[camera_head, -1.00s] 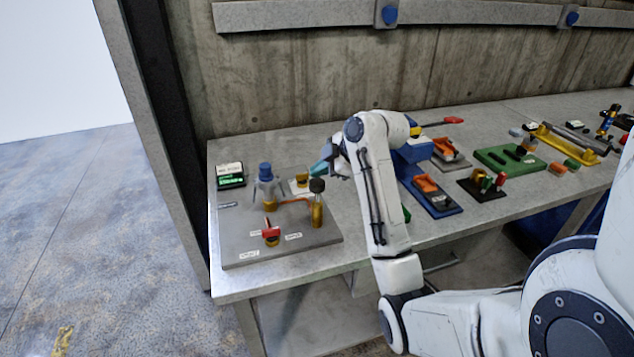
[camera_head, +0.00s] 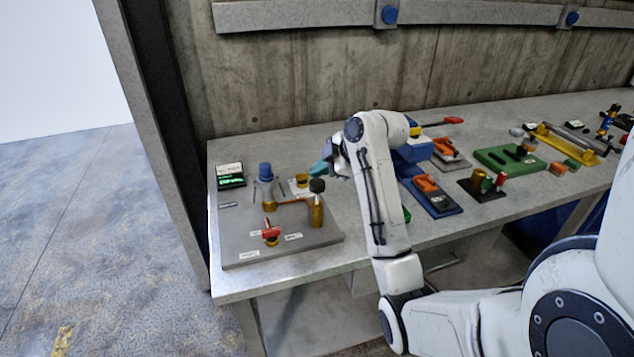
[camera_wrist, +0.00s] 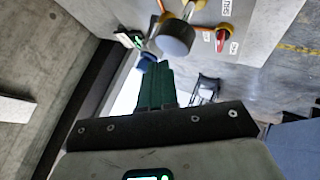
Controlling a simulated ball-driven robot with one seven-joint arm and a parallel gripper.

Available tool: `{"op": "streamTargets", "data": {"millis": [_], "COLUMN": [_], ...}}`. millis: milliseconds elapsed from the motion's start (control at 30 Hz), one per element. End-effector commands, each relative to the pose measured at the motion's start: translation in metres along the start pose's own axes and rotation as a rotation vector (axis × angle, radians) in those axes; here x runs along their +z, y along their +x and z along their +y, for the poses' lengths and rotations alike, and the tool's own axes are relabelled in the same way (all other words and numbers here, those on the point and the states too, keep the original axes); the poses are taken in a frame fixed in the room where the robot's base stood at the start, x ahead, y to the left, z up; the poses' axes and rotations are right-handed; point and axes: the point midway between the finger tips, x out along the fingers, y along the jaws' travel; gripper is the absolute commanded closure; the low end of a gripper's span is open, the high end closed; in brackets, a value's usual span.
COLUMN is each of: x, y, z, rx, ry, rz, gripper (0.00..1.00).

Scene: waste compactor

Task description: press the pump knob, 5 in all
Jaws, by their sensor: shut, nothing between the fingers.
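The pump knob (camera_head: 317,185) is a dark round cap on top of a brass post (camera_head: 317,212), at the right side of a grey base plate. In the wrist view the knob (camera_wrist: 175,38) looks large and grey, just beyond the fingertips. My gripper (camera_head: 320,168) has teal fingers, shut with nothing between them. In the head view it is a little above and behind the knob. In the wrist view the fingers (camera_wrist: 160,68) end close beside the knob. I cannot tell if they touch it.
The grey plate (camera_head: 235,252) also carries a blue-capped fitting (camera_head: 265,172), a copper pipe (camera_head: 290,200) and a red valve handle (camera_head: 271,233). A small green display (camera_head: 230,176) stands at the back left. A blue fixture (camera_head: 438,200) and a green tray (camera_head: 500,158) lie to the right.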

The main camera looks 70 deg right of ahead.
Motion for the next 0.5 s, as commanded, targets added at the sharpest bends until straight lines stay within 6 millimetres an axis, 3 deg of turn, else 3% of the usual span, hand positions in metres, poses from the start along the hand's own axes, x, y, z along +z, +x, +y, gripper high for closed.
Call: {"op": "streamTargets", "data": {"millis": [500], "x": [0.004], "y": [0.0055], "z": [-0.0043], "rx": [-0.001], "ry": [0.0], "rz": [0.0], "gripper": [1.0]}}
